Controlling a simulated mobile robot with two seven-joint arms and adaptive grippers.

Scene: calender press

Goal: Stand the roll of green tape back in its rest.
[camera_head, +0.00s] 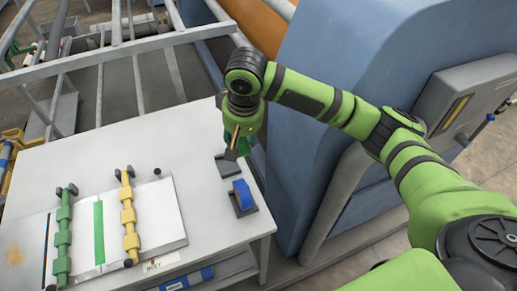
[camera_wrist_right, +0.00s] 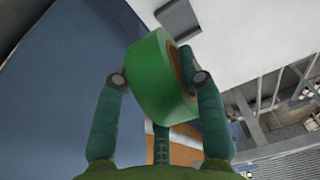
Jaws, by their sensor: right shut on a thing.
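My right gripper (camera_head: 237,142) is over the right part of the white table. In the wrist view the right gripper (camera_wrist_right: 160,80) is shut on the roll of green tape (camera_wrist_right: 158,88), which is tilted between its fingers. In the head view the gripper largely hides the roll. Just below the gripper is a dark rest (camera_head: 226,168) with no roll seen in it; I cannot tell whether the held roll touches it. Nearer the front, a blue tape roll (camera_head: 243,193) stands in a similar dark rest. My left gripper is not in view.
On the left of the table (camera_head: 200,210), a grey plate carries a green segmented bar (camera_head: 63,236), a flat green strip (camera_head: 99,232) and a yellow segmented bar (camera_head: 129,215). A large blue machine (camera_head: 340,70) stands close at the right. The table's back middle is clear.

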